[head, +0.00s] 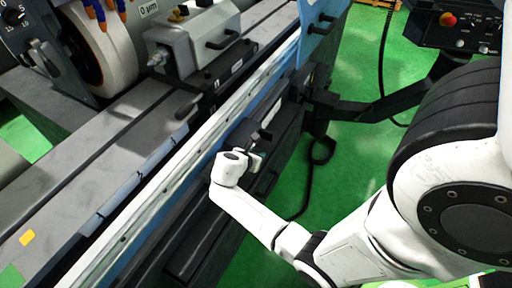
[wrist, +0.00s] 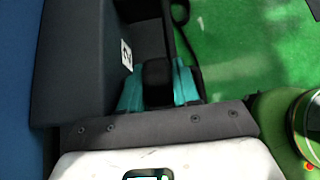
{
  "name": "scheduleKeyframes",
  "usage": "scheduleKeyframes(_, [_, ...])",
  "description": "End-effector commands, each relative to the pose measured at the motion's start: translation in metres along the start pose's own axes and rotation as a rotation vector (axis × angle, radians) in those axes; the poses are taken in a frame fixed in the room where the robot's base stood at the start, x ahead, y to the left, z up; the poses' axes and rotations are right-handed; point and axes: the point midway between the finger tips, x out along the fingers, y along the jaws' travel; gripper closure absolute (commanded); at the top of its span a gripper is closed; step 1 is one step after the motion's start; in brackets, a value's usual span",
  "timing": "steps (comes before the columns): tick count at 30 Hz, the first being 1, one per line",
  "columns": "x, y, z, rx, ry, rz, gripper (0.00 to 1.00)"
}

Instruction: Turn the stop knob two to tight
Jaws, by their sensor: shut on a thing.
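The stop knob two (wrist: 157,80) is a small black block-like knob in the wrist view, beside a white label with a "2" (wrist: 127,54) on the dark housing (wrist: 85,60). My gripper (wrist: 158,88) is shut on it, with one teal finger on each side of the knob. In the head view my gripper (head: 254,161) is at the dark front side of the machine, below the long pale rail. The knob cannot be made out clearly there. How tight it is cannot be told.
The grinder table (head: 95,165) and its pale rail (head: 180,160) run diagonally behind my gripper. A grinding wheel (head: 105,50) and a grey workhead (head: 195,45) stand at the back. A control panel (head: 460,25) on a black arm is at upper right. Green floor (head: 350,150) is open to the right.

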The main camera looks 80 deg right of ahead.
Motion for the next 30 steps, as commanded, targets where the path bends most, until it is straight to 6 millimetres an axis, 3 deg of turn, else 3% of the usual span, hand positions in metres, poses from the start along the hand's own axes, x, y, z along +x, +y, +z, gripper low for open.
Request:
scheduleKeyframes(10, [-0.0010, 0.0006, 0.0013, -0.001, 0.102, 0.001, 0.99])
scheduleKeyframes(26, [0.0003, 0.0005, -0.0001, -0.001, 0.121, 0.001, 0.99])
scheduleKeyframes(27, [0.0003, 0.0006, -0.0001, -0.001, 0.120, 0.001, 0.66])
scheduleKeyframes(30, [0.0003, 0.0005, 0.0000, -0.001, 0.120, 0.001, 0.63])
